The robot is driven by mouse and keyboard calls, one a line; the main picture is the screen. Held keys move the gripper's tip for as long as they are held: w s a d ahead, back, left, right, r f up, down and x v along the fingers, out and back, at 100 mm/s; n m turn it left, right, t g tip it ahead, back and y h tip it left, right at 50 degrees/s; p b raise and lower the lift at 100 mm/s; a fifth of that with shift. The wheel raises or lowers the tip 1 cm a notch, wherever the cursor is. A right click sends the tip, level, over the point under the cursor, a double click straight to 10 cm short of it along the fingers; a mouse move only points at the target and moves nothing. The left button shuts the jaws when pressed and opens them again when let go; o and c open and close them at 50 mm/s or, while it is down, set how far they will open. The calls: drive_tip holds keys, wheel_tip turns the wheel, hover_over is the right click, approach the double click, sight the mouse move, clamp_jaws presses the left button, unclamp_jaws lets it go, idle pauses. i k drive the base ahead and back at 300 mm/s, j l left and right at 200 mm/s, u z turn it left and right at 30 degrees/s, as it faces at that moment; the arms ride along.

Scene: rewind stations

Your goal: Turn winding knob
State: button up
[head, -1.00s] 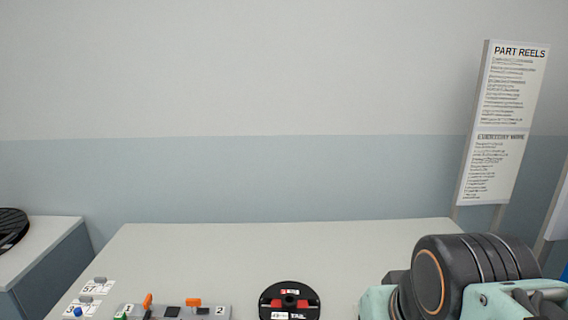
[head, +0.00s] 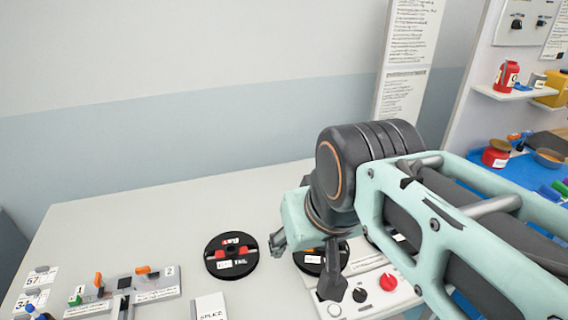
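A pale control panel (head: 402,296) lies on the table under my arm in the head view. It carries a red knob (head: 388,281) and a smaller black knob (head: 360,295); I cannot tell which is the winding knob. A dark part that looks like my gripper (head: 331,284) hangs over the panel's left end, left of both knobs. Its fingers are not clear, so I cannot tell whether it is open or shut. A black reel (head: 309,259) behind it is partly hidden by my arm.
Another black reel (head: 231,272) lies to the left on the pale table (head: 120,222). A grey splicing block (head: 150,285) with orange levers and a white SPLICE card (head: 209,307) are further left. A blue bench (head: 500,187) with jars and a shelf (head: 510,94) stand right.

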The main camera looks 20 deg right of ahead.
sight(388, 282)
drive_tip(key=z, duration=1.35)
